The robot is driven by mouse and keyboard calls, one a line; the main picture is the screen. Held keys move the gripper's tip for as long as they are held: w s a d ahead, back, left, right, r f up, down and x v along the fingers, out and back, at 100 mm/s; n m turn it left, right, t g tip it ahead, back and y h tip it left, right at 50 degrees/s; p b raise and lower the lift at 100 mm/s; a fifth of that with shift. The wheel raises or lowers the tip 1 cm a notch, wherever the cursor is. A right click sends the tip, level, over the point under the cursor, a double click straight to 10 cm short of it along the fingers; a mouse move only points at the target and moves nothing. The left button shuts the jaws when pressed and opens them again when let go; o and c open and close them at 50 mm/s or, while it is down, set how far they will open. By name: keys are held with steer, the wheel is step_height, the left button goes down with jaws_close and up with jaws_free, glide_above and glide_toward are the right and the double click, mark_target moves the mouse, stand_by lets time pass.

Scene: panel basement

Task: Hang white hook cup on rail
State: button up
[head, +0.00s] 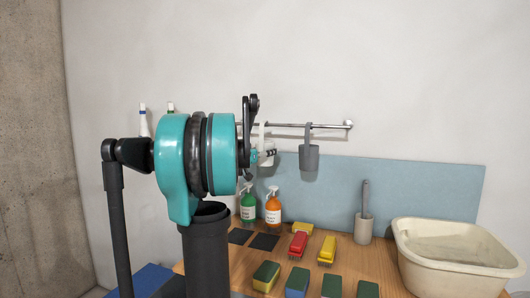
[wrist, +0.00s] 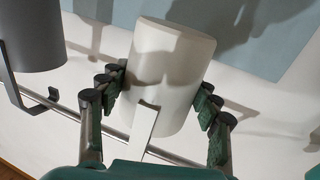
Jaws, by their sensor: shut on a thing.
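The white hook cup (wrist: 172,75) fills the middle of the wrist view, with its flat hook strip (wrist: 144,128) pointing toward the picture's lower edge. My gripper (wrist: 162,90) is shut on the cup, with finger pads on both sides of its body. The metal rail (wrist: 68,112) runs behind the strip in that view. In the head view the white cup (head: 267,147) is partly hidden by my gripper (head: 262,155) and sits close to the rail (head: 328,126). I cannot tell whether its hook is over the rail.
A grey hook cup (head: 309,158) hangs on the rail to the right; it also shows in the wrist view (wrist: 32,40). Below are spray bottles (head: 273,208), brushes (head: 327,250), sponges (head: 266,276), a grey holder (head: 363,228) and a cream basin (head: 455,260) on the wooden table.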

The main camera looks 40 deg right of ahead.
steer(key=o, duration=1.2)
steer(key=shift+o, duration=0.2)
steer(key=shift+a, duration=0.15)
steer(key=v, duration=1.2)
steer(key=s+a+f+n+y, duration=0.2)
steer(key=a+f, duration=0.4)
steer(key=f, duration=0.3)
steer(key=s+a+f+n+y, duration=0.2)
steer(key=a+f+n+y, duration=0.1)
steer(key=a+f, duration=0.4)
steer(key=s+a+f+n+y, duration=0.2)
steer(key=a+f+y, duration=0.2)
steer(key=a+f, duration=0.3)
step_height(320, 180, down, 6)
steer(key=shift+a+r+t+y, duration=0.1)
steer(key=shift+a+t+y, duration=0.1)
steer(key=shift+t+y, duration=0.15)
steer(key=s+a+f+n+y, duration=0.4)
steer(key=a+f, duration=0.3)
steer(key=a, duration=0.3)
steer(key=s+a+f+n+y, duration=0.4)
steer(key=s+a+f, duration=0.2)
steer(key=a, duration=0.5)
steer(key=shift+s+f, duration=0.3)
steer(key=shift+f, duration=0.4)
